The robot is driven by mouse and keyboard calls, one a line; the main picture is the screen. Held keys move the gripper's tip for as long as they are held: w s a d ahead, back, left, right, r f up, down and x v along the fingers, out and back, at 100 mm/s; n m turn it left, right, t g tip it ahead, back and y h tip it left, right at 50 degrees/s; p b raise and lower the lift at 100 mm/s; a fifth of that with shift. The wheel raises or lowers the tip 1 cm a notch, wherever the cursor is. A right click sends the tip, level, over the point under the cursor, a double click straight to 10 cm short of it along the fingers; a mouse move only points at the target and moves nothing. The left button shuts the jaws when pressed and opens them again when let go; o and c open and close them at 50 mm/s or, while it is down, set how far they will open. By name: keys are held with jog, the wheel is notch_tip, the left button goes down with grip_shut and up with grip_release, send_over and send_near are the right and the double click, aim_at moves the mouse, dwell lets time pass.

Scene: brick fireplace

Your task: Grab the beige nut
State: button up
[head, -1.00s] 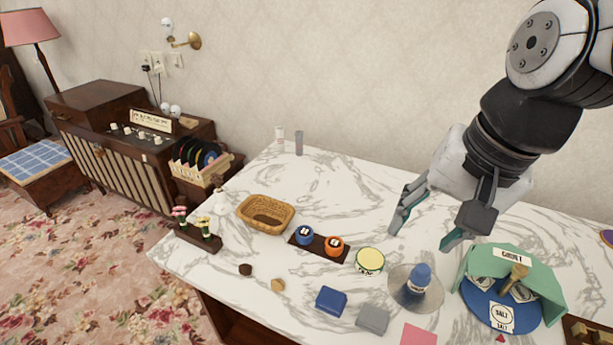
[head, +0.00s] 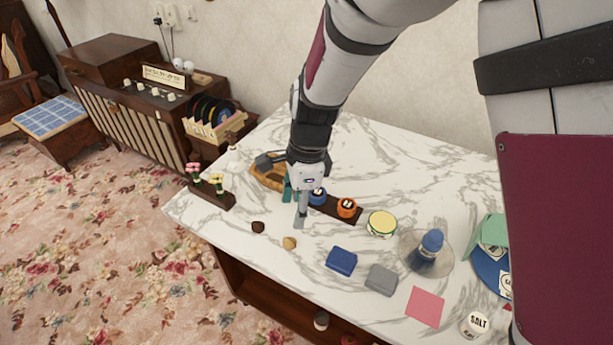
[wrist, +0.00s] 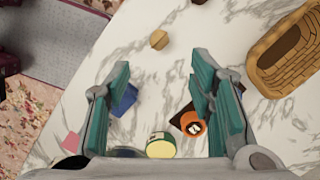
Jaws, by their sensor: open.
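The beige nut (head: 289,243) lies on the marble table near its front edge, between a dark brown nut and a blue block. It also shows in the wrist view (wrist: 159,40), at the top middle, beyond my fingertips. My gripper (head: 294,212) is open and empty, pointing down above the table, behind the beige nut in the head view. In the wrist view its two teal fingers (wrist: 160,72) are spread wide, with the beige nut centred in line with the gap. The dark brown nut (head: 258,227) lies to the left of the beige one.
A wicker basket (head: 268,178) is partly hidden behind my gripper. A dark tray (head: 330,209) holds a blue and an orange container. The blue block (head: 341,260), a grey block (head: 380,280) and a yellow-lidded tin (head: 382,224) stand to the right. A flower stand (head: 212,194) is at the left edge.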

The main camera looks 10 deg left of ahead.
aim_at(290, 239)
jog(key=f, duration=0.3)
jog(key=a+f, duration=0.1)
jog(key=f, duration=0.3)
jog(key=s+f+b, duration=0.1)
jog(key=f, duration=0.3)
jog(key=shift+a+f, duration=0.25)
jog(key=shift+a, duration=0.05)
jog(key=c, duration=0.8)
